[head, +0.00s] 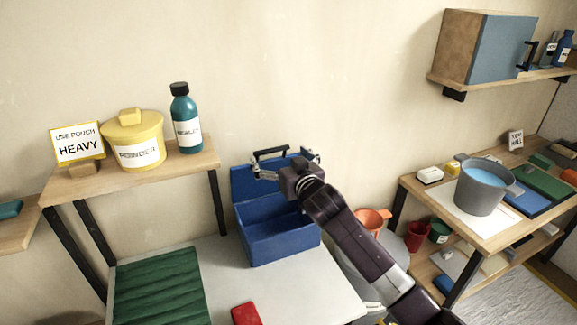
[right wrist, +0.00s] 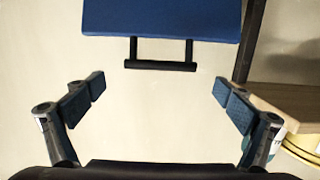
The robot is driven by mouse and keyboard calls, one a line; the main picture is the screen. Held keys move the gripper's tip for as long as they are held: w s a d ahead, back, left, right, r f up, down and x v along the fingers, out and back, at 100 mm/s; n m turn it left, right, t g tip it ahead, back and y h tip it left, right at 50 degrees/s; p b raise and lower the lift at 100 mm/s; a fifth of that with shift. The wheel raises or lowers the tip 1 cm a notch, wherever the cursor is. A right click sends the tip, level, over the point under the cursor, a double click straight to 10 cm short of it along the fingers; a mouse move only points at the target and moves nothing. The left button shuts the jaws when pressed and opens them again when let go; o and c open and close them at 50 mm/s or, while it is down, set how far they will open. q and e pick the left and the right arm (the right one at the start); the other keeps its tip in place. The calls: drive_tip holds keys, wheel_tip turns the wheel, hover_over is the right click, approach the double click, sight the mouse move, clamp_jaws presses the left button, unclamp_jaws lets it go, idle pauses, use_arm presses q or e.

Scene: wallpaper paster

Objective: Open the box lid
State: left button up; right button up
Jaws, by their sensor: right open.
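A blue box (head: 282,243) stands on the white table below the wall. Its blue lid (head: 243,183) is raised to a steep, near upright position at the back, and the box's front compartment shows open. A black bar handle (head: 270,152) sits on the lid's upper edge. My right gripper (head: 284,166) is open in front of the lid, just below the handle in the picture. In the right wrist view the lid (right wrist: 162,18) and handle (right wrist: 160,65) lie ahead of the spread fingers (right wrist: 160,88), with nothing between them. My left gripper does not show.
A shelf at left (head: 110,185) holds a yellow powder tub (head: 134,139), a teal bottle (head: 186,118) and a "HEAVY" sign (head: 77,143). A green folded cloth (head: 160,288) and a red item (head: 246,313) lie on the table. A grey pot (head: 483,188) stands at right.

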drive_tip(key=v, duration=0.7)
drive_tip(key=shift+s, duration=0.2)
drive_tip(key=shift+r, duration=0.15)
drive_tip(key=shift+c, duration=0.2)
